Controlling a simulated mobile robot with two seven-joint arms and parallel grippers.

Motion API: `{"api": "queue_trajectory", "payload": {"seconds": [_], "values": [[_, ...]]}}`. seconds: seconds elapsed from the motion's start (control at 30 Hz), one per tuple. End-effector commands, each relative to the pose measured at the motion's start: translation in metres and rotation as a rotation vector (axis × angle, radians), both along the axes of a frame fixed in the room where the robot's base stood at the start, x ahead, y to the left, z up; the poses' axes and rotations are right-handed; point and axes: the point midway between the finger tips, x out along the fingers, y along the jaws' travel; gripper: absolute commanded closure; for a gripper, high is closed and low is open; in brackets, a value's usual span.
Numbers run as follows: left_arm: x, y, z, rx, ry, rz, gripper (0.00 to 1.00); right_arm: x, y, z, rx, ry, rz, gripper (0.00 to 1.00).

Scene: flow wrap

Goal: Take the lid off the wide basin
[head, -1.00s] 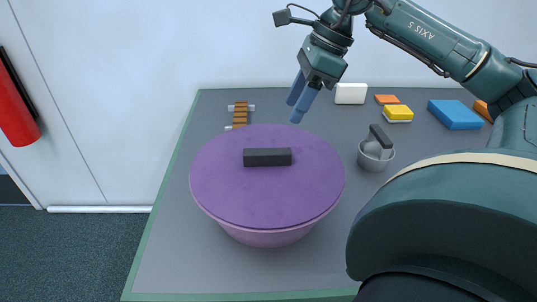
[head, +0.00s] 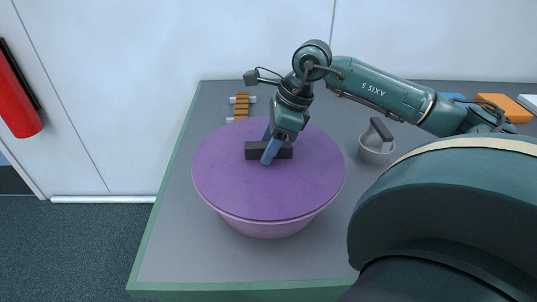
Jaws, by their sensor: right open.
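The wide basin (head: 268,229) is light purple and stands on the grey table. Its darker purple lid (head: 235,195) lies flat on top, with a black bar handle (head: 256,150) in the middle. My right gripper (head: 271,152) is at the handle, its blue fingers pointing down. One finger is in front of the handle and the other shows behind it, so the open jaws straddle the bar. Whether a finger touches the handle cannot be told. My left gripper is not in view.
A small grey pot with a dark handle (head: 377,142) stands right of the basin. A brown slatted rack (head: 241,106) lies behind it. Orange (head: 505,106) and blue items are at the back right, partly hidden by my arm. The table (head: 190,262) is clear at front left.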

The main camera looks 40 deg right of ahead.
Motion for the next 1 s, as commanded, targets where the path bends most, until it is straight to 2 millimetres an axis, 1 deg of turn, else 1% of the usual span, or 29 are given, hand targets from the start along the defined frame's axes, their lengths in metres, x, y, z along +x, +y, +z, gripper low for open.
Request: {"api": "queue_trajectory", "payload": {"seconds": [0.1,0.67,1.0], "values": [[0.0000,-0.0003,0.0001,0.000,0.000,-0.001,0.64,0.0012,0.0012,-0.0048,-0.001,-0.001,0.000,0.51],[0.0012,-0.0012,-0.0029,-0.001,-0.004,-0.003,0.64,0.0013,0.0009,-0.0076,-0.001,-0.001,-0.001,0.51],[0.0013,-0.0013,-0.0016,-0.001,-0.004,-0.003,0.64,0.0012,0.0010,-0.0067,-0.001,-0.001,0.000,0.78]]}}
